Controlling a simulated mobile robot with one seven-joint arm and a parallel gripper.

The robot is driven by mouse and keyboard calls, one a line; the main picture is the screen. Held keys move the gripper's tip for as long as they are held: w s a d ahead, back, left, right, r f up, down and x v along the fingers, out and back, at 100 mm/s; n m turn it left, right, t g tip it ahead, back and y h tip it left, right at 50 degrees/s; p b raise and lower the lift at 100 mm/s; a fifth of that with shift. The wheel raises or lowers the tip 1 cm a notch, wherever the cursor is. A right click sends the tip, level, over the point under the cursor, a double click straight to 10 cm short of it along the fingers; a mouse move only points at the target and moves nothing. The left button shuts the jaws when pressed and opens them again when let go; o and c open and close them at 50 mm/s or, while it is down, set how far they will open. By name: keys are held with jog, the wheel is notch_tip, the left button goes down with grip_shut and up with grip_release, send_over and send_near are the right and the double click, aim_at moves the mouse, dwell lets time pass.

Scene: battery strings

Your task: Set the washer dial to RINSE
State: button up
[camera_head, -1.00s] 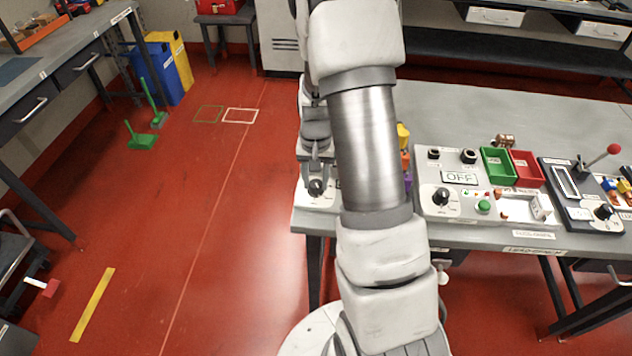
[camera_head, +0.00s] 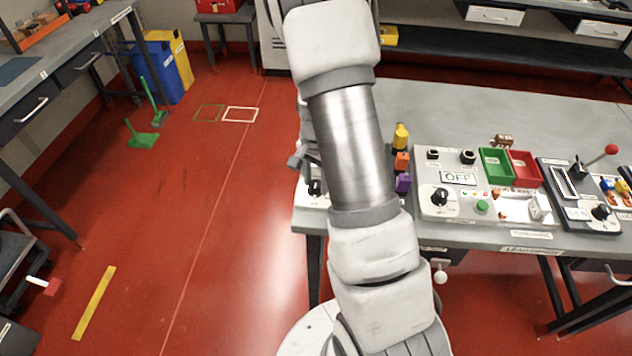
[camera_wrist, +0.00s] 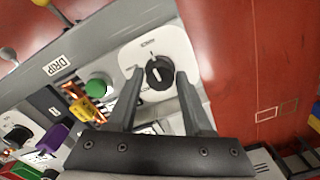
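A black round dial (camera_wrist: 160,74) with a white pointer mark sits on a white plate with small labels in the wrist view; the labels are too small to read. My gripper (camera_wrist: 158,80) is open, with one finger on each side of the dial in the picture. I cannot tell whether the fingers touch it. In the head view, a black dial (camera_head: 314,187) at the table's left front corner shows beside my arm. My gripper there is mostly hidden behind the arm.
A green button (camera_wrist: 98,87) and a DRIP label (camera_wrist: 56,65) lie left of the plate in the wrist view. Yellow, orange and purple blocks (camera_head: 403,183) stand right of my arm. Farther right is a panel with an OFF display (camera_head: 458,178). Red floor lies left of the table.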

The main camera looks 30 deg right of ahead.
jog(key=shift+o, duration=0.9)
jog(key=shift+r, duration=0.1)
jog(key=shift+r+p, duration=1.25)
jog(key=shift+r, duration=0.4)
